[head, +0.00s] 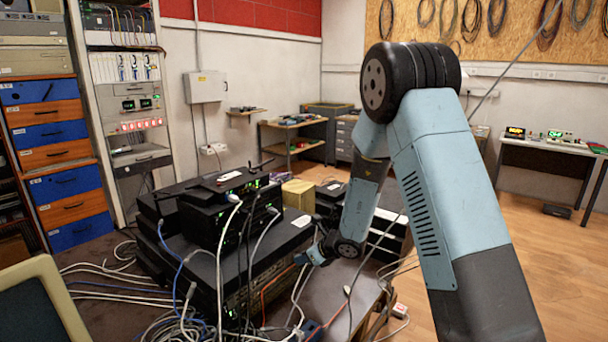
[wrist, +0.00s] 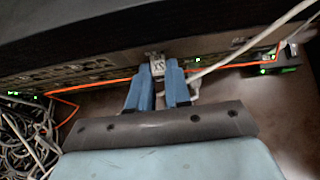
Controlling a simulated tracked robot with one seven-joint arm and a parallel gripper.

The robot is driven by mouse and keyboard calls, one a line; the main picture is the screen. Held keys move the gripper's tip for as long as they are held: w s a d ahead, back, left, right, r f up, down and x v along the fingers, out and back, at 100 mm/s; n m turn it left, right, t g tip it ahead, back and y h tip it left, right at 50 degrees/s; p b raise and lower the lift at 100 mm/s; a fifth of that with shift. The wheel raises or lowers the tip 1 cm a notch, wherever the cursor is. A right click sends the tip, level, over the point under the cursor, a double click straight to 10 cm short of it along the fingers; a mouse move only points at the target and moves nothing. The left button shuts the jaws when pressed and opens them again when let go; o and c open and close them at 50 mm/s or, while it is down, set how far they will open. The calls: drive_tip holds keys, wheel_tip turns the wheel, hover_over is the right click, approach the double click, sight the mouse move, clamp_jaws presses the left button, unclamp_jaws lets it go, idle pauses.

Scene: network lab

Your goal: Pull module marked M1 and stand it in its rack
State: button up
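In the wrist view, my gripper (wrist: 160,70) points at the port row of a dark rack unit (wrist: 90,67). Its two blue fingers stand on either side of a small pale module or tag (wrist: 157,67) at the unit's front. The marking on it is blurred and looks like X2; I cannot read M1 anywhere. The fingers look close to its sides, but I cannot tell whether they grip it. In the head view, my gripper (head: 318,252) is low at the right side of the stacked black units (head: 205,265), its tips hidden. I cannot make out a module rack.
An orange cable (wrist: 110,82) runs along the unit behind my fingers. A white cable (wrist: 240,50) passes close to the right finger. Tangled cables (wrist: 25,130) lie at the left. More cables (head: 185,315) cover the table front, and a yellowish box (head: 299,194) stands behind the units.

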clamp_jaws()
drive_tip(key=shift+d, duration=0.1)
idle(0.4)
drive_tip(key=shift+s+d, duration=0.9)
drive_tip(key=shift+d, duration=0.25)
drive_tip(key=shift+s+d, duration=0.9)
drive_tip(key=shift+d, duration=0.25)
unclamp_jaws()
clamp_jaws()
